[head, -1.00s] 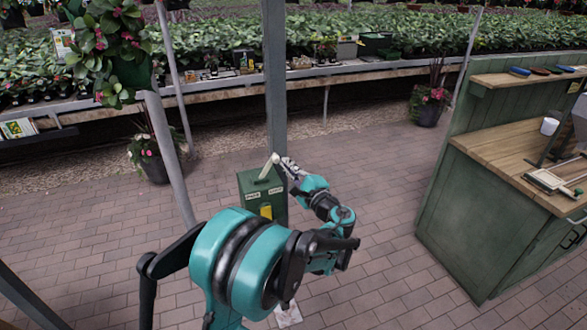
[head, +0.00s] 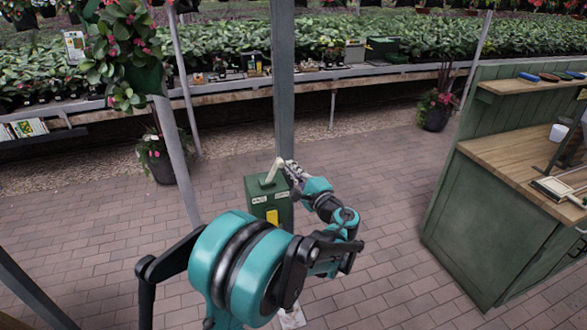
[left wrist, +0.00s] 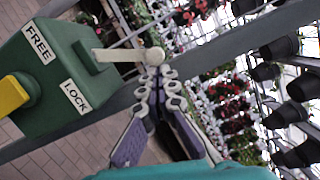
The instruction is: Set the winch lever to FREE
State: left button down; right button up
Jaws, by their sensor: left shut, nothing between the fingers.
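The winch is a green box (head: 259,218) on a post, with a FREE label at left, a LOCK label at right and a yellow part on its front. Its cream lever (head: 272,174) rises from the top and leans right, toward the LOCK side. In the left wrist view the lever (left wrist: 120,55) ends in a round knob (left wrist: 155,54). My left gripper (head: 288,167) is shut and empty, just right of the knob. In the wrist view its fingertips (left wrist: 153,74) are right by the knob; whether they touch cannot be told. My right gripper is out of view.
A grey-green post (head: 283,80) stands right behind the winch. A green counter with a wooden top (head: 500,150) is at right. Plant benches run along the back, and a hanging plant (head: 125,50) is at upper left.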

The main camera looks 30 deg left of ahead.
aim_at(277, 164)
pick_arm(q)
jog(key=s+a+n+p, duration=0.1)
jog(key=n, duration=0.1)
jog(key=s+a+r+n+p, duration=0.2)
jog(key=n, duration=0.1)
jog(key=shift+s+r+n+g+h, duration=0.2)
jog(key=shift+r+n+g+h, duration=0.1)
jog(key=shift+g+h, duration=0.1)
jog(key=shift+s+a+f+n+h+p, duration=0.15)
jog(key=shift+s+a+n+h+p, duration=0.15)
jog(key=shift+s+a+n, duration=0.6)
jog(key=shift+s+a+f+n+h+p, duration=0.15)
jog(key=shift+s+a+n+p, duration=0.35)
jog(key=shift+s+n, duration=0.6)
jog(key=shift+w+a, duration=0.1)
jog(key=shift+a, duration=0.05)
